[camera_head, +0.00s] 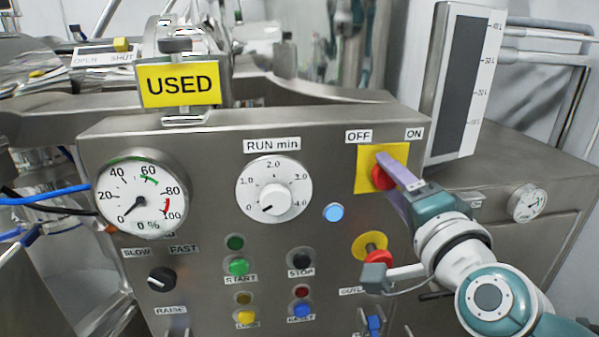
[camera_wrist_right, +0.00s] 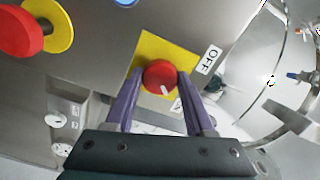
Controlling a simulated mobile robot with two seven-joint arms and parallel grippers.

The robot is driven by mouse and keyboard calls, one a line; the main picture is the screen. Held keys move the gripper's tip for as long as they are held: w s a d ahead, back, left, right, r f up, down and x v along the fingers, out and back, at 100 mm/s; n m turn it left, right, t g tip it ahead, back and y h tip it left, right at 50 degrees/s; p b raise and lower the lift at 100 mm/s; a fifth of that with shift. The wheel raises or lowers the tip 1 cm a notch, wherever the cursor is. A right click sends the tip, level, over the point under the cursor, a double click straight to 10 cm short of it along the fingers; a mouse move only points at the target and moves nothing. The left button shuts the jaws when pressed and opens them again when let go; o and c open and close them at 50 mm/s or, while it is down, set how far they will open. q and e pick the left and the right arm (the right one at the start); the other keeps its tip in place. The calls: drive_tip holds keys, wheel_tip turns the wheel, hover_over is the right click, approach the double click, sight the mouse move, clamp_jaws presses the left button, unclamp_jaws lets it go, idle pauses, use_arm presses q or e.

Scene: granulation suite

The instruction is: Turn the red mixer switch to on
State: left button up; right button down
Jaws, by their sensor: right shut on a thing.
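The red mixer switch (camera_head: 381,177) is a round knob on a yellow plate (camera_head: 367,168) at the panel's upper right. The OFF label (camera_head: 358,136) is above left of it and the ON label (camera_head: 414,134) above right. My right gripper (camera_head: 388,170) is shut on the knob. In the right wrist view, its purple fingers (camera_wrist_right: 160,84) hold both sides of the red knob (camera_wrist_right: 158,73). The knob's white mark points away from the OFF label (camera_wrist_right: 209,60), towards a label partly hidden by a finger. My left gripper is not in view.
A red knob on a yellow disc (camera_head: 376,256) sits just below, close to my right wrist. The panel also carries a RUN min dial (camera_head: 273,190), a gauge (camera_head: 141,196) and several buttons. A tall scale (camera_head: 463,85) stands behind right.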

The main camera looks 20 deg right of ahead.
idle(0.5)
drive_tip(key=shift+c, duration=1.3)
unclamp_jaws()
drive_tip(key=shift+s, duration=0.1)
drive_tip(key=b+v, duration=0.2)
drive_tip(key=v, duration=0.7)
drive_tip(key=shift+s+a, duration=0.2)
drive_tip(key=shift+s, duration=0.15)
